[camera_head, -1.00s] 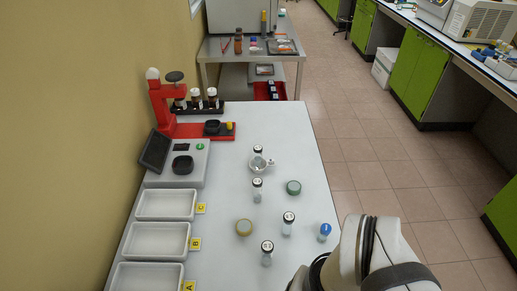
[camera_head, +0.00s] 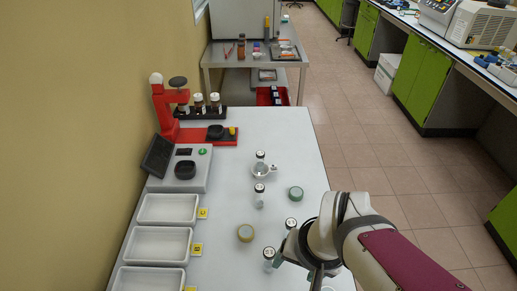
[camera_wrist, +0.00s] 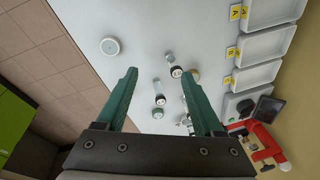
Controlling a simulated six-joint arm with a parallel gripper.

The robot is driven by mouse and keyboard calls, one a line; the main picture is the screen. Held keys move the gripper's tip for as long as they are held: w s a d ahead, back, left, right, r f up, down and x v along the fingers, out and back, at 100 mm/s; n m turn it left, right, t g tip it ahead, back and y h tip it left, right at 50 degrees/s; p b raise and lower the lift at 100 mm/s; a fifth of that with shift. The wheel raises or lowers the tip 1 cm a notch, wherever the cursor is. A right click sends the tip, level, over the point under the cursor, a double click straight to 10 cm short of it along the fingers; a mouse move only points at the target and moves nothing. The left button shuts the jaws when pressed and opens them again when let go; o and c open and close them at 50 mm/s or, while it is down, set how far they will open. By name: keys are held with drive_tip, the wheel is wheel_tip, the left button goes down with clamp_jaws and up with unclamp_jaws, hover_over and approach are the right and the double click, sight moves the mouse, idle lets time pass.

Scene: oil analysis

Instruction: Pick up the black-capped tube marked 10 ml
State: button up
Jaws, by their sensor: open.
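Several clear tubes with black caps and white top labels stand on the white bench. In the head view, one (camera_head: 269,253) is at the front, one (camera_head: 291,223) is beside my arm, one (camera_head: 259,189) is mid-bench, and one (camera_head: 260,155) is farther back. The label marks are too small to read, so I cannot tell which is the 10 ml tube. My gripper (camera_wrist: 158,76) is open and empty, its teal fingers above the bench. In the wrist view, a tube (camera_wrist: 175,71) shows between the fingers, nearer the right one, and apparently beyond them.
White trays (camera_head: 139,246) line the left side. A scale (camera_head: 180,184) and a red stand (camera_head: 158,105) are behind them. A wall borders the left; the bench's right edge is open.

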drive_tip(key=w+a+f+n+t, duration=0.1)
drive_tip(key=w+f+t, duration=0.1)
drive_tip(key=w, duration=0.6)
drive_tip(key=w+a+f+n+t, duration=0.1)
drive_tip(key=w+f+t, duration=0.15)
drive_tip(key=w, duration=0.65)
drive_tip(key=n+t, duration=0.3)
drive_tip(key=t, duration=0.4)
hover_over(260, 194)
drive_tip(key=w, duration=0.1)
drive_tip(key=shift+g, duration=0.25)
wheel_tip(260, 194, down, 4)
wheel_tip(260, 194, down, 7)
drive_tip(key=shift+w+f, duration=0.1)
drive_tip(key=x, duration=0.3)
drive_tip(key=shift+a, duration=0.1)
clamp_jaws()
